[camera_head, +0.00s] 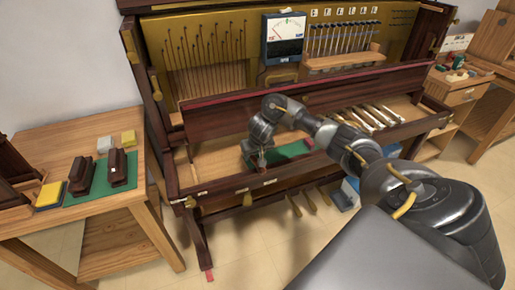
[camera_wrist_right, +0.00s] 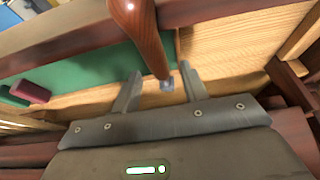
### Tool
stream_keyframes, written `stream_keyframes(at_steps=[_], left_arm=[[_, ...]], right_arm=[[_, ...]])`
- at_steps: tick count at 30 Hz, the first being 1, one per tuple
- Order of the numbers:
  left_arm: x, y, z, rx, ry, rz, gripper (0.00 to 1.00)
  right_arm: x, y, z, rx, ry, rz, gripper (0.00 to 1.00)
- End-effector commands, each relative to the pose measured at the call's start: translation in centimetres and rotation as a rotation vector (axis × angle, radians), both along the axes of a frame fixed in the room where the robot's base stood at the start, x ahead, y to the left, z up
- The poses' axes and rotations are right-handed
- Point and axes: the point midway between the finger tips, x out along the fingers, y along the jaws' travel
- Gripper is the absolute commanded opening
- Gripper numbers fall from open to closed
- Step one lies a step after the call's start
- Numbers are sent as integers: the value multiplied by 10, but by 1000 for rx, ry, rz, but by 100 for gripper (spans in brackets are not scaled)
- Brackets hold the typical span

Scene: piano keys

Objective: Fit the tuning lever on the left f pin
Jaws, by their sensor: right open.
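The tuning lever (camera_wrist_right: 140,35) appears in the right wrist view as a reddish-brown wooden handle with a small grey metal end (camera_wrist_right: 167,85). My right gripper (camera_wrist_right: 160,85) is open, with one finger on each side of that metal end; I cannot tell whether they touch it. In the head view my right gripper (camera_head: 262,160) is low over the piano's open key bed, beside a green mat (camera_head: 292,150). The tuning pins and strings (camera_head: 205,50) stand on the gold plate behind. I cannot tell which is the left f pin. My left gripper is not in view.
A meter (camera_head: 285,38) hangs on the piano, left of a wooden rack (camera_head: 345,60) of rods. Loose keys (camera_head: 370,116) lie in the bed at the right. A side table (camera_head: 60,138) at left holds dark blocks (camera_head: 82,176). The dark red rail (camera_head: 225,118) stands behind my gripper.

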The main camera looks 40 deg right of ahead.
Motion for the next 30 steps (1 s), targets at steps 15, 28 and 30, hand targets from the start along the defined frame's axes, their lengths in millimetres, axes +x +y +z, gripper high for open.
stream_keyframes(at_steps=[15, 28, 30], left_arm=[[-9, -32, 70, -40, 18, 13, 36], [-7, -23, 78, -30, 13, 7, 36], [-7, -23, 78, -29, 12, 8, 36]], right_arm=[[-35, 12, 96, -3, 0, 3, 44], [-43, 14, 107, -1, 2, 1, 44], [-43, 14, 107, -1, 2, 1, 44]])
